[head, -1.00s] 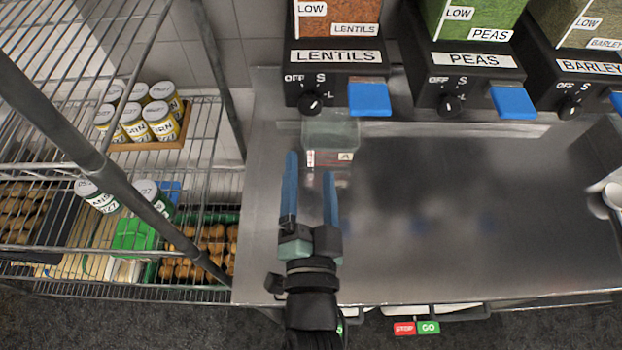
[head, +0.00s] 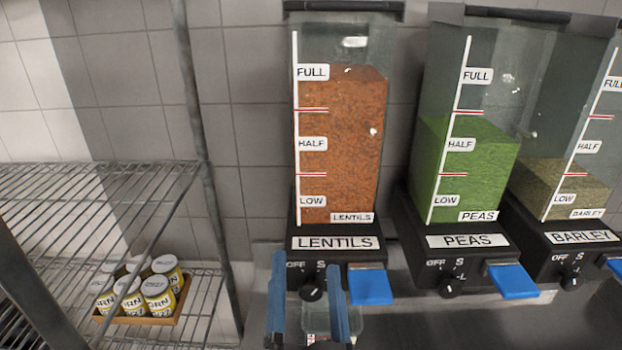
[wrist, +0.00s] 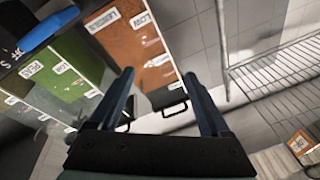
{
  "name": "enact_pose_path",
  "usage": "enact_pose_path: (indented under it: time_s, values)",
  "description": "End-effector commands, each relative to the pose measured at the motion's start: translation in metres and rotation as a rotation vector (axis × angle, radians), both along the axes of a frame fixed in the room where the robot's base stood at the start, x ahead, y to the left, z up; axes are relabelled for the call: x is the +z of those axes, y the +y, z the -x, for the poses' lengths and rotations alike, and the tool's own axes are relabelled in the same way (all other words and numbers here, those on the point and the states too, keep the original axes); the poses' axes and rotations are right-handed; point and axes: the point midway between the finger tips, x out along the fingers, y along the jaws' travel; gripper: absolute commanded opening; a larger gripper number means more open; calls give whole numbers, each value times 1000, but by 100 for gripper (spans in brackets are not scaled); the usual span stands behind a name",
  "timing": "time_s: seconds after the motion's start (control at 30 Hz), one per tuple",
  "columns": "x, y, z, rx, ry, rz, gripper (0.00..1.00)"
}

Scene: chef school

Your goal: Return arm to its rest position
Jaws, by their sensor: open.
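My gripper (head: 307,265) is at the bottom of the head view, pointing up the picture in front of the lentils dispenser's base. Its two blue fingers are apart with nothing between them. They also show apart in the wrist view (wrist: 159,76). The lentils dispenser (head: 340,150) has a clear hopper of orange-brown lentils, a black base with a knob, and a blue lever (head: 370,287). A clear container (head: 349,325) stands below it, partly hidden by my right finger. Most of my arm is out of the head view.
A peas dispenser (head: 465,165) and a barley dispenser (head: 560,185) stand to the right. A wire shelf (head: 90,200) at left carries a tray of several cans (head: 140,290). Grey metal counter (head: 440,330) shows bare at the bottom right. A tiled wall is behind.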

Motion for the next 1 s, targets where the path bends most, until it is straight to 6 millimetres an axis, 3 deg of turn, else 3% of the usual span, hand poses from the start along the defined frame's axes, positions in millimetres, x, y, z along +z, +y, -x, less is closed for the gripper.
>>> enact_pose_path:
  time_s: [0.03,0.17,0.3,0.4,0.5,0.6,0.7,1.0]
  values:
    - [39,1,-6,-9,-70,54,81]
    - [123,4,-8,-51,-212,186,81]
    - [210,4,7,-127,-361,306,81]
    - [262,2,25,-189,-450,371,81]
    - [300,0,44,-245,-516,415,81]
    - [322,-2,57,-284,-557,440,81]
    - [332,-3,64,-304,-574,452,81]
    - [334,-4,66,-308,-577,454,81]
